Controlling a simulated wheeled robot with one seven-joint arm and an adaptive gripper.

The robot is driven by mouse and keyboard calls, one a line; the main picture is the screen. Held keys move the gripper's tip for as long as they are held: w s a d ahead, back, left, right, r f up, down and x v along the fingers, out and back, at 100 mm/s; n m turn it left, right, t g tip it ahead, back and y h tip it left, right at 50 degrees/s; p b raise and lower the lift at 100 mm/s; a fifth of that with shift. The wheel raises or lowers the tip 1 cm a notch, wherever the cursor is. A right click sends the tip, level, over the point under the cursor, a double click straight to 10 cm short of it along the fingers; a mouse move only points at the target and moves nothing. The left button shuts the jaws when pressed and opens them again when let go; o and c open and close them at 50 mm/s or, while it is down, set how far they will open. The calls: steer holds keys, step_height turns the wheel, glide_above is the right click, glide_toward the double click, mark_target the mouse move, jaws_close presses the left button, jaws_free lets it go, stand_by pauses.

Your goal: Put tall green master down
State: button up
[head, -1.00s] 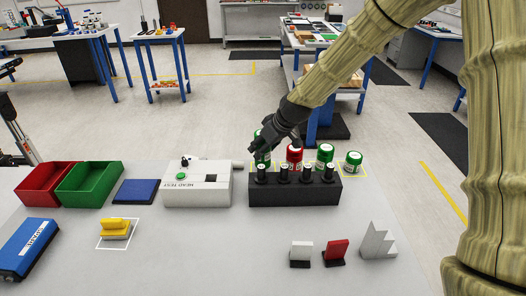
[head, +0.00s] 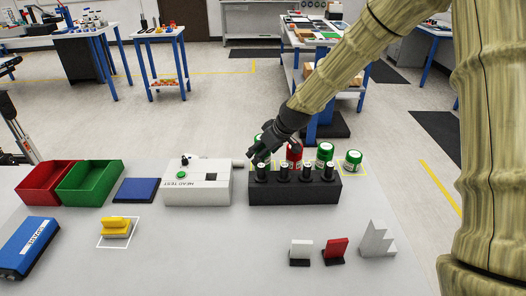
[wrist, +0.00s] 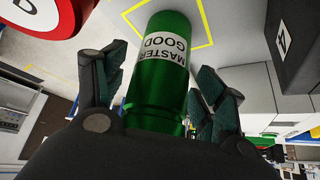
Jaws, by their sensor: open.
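The tall green master (wrist: 160,80) is a green cylinder with a white "MASTER GOOD" label. In the wrist view it lies between the fingers of my gripper (wrist: 162,65), with its far end at a yellow-outlined square on the table. The fingers are spread, with gaps visible on both sides of it. In the head view my gripper (head: 262,153) is behind the left end of the black peg block, and only a bit of the green master (head: 258,138) shows behind the fingers; its base is hidden.
A red cylinder (head: 294,154) stands close to the right, then a taller green one (head: 325,153) and a short green one (head: 353,160). The black block (head: 300,192) with several pegs is in front. A white test box (head: 197,188) stands left.

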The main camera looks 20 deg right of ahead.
steer(key=b+v, duration=0.1)
steer(key=v, duration=1.1)
steer(key=shift+r, duration=0.15)
steer(key=shift+d, duration=0.1)
